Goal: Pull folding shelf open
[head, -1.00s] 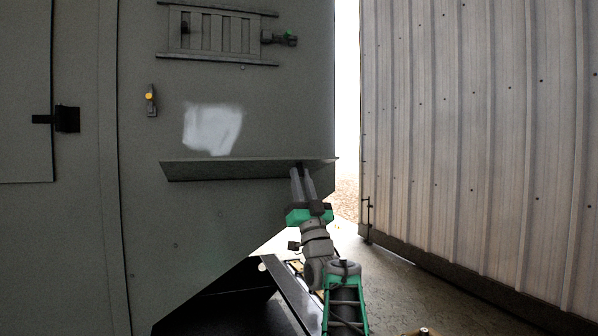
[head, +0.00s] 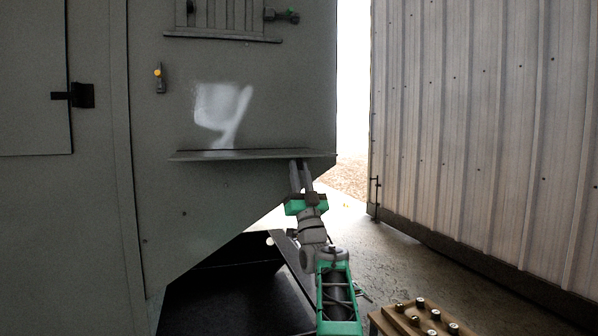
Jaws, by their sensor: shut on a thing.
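The folding shelf (head: 235,155) is a thin grey-green panel on the side of the large grey-green enclosure. It stands out from the wall and is seen almost edge-on, close to level. My gripper (head: 300,165) reaches up from below to the right part of the shelf's front edge. Its two dark fingers are shut on the shelf there. The fingertips are partly hidden at the edge, so the exact grip is hard to see.
A latch with a yellow dot (head: 160,78) and a slatted vent (head: 225,18) are above the shelf. A black door latch (head: 83,95) is at left. A wooden block with several pegs (head: 420,318) stands low right.

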